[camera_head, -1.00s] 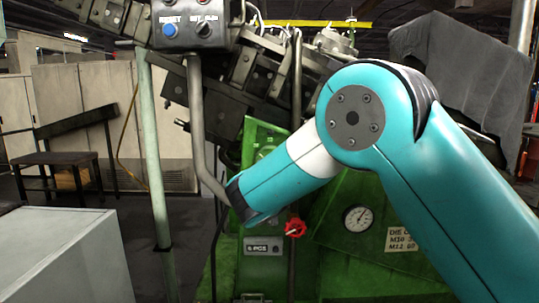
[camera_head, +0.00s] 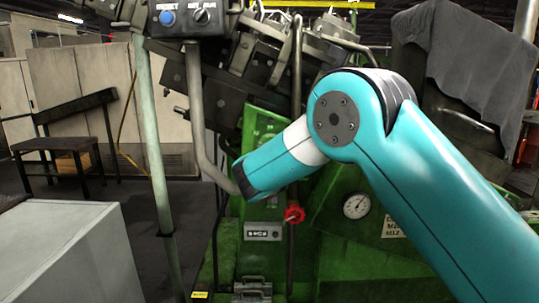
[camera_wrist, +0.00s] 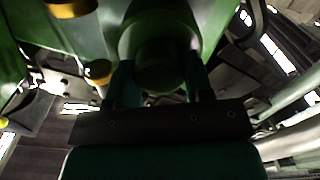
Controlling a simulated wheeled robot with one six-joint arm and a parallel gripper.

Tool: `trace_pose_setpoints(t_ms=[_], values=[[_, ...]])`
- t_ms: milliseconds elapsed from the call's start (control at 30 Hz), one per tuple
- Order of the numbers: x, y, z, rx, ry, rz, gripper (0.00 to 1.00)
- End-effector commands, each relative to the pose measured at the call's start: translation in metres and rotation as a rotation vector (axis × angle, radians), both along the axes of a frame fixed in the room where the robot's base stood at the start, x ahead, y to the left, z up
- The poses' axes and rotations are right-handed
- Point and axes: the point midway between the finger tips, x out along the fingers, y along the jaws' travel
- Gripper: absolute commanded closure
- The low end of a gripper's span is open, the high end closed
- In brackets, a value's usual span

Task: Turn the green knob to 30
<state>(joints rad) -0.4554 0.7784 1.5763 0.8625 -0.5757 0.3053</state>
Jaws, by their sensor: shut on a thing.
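In the wrist view my gripper (camera_wrist: 160,85) has its two dark fingers on either side of a dark green round knob (camera_wrist: 158,52). The fingers are closed on the knob, which sits on a green machine face. This part of the picture is dark, and no scale or number on the knob can be read. In the head view my arm covers the gripper and the knob.
A red handle (camera_head: 294,214) and a small counter panel (camera_head: 263,232) are below my arm. A pressure gauge (camera_head: 356,206) is to the right. A control box (camera_head: 187,18) hangs upper left on a bent pipe. Yellow parts (camera_wrist: 98,72) stand close left of the fingers.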

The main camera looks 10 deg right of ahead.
Motion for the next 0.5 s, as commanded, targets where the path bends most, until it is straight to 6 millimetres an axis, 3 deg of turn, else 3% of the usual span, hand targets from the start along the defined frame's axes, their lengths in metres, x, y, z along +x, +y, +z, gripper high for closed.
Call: trace_pose_setpoints(t_ms=[267, 500], values=[[-0.0003, -0.0005, -0.0059, 0.071, -0.019, 0.000, 0.76], [-0.0005, -0.0013, -0.0108, 0.237, -0.062, 0.000, 0.76]])
